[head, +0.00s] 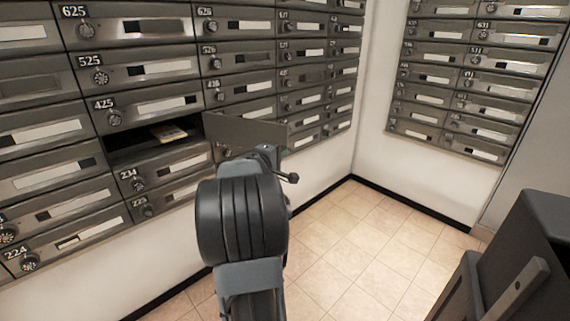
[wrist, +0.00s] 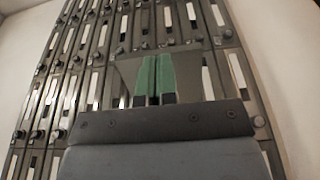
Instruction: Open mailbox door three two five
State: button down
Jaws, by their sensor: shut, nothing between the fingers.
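The compartment (head: 125,152) directly below door 425 is open, dark inside, with a pale mail piece (head: 170,132) in it. Its door (head: 243,130) is swung out to the right and stands away from the wall. No number can be read on it, but its place in the column fits 325. My gripper (wrist: 153,78) shows in the wrist view with its green fingers together, empty, in front of a flat grey panel (wrist: 127,68) that looks like this door. I cannot tell whether they touch. In the head view my arm hides most of the gripper.
Closed mailboxes surround the opening, with door 425 (head: 140,108) above and 234 (head: 158,175) below. A second mailbox bank (head: 475,85) hangs on the right wall. The tiled floor (head: 380,250) is clear. A dark object (head: 515,265) stands at the lower right.

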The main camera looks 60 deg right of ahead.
jog(key=s+a, duration=0.7)
jog(key=a, duration=0.2)
jog(key=shift+s+a, duration=0.3)
jog(key=shift+a, duration=0.05)
jog(key=w+a+r+t+y+p, duration=0.1)
jog(key=w+a+r+y+p, duration=0.1)
jog(key=a+r+y+p, duration=0.4)
jog(key=w+a+r+n+t+y+p, duration=0.1)
jog(key=a+r+y+p, duration=0.5)
jog(key=a+p, duration=0.9)
jog(key=w+a+r+t+y+p, duration=0.3)
jog(key=w+a+r+y+p, duration=0.2)
jog(key=a+p, duration=0.6)
jog(key=a+r+y, duration=0.1)
jog(key=a+r, duration=0.1)
jog(key=a, duration=0.5)
jog(key=shift+w+a+r, duration=0.15)
jog(key=shift+w+a, duration=0.1)
jog(key=shift+d, duration=0.15)
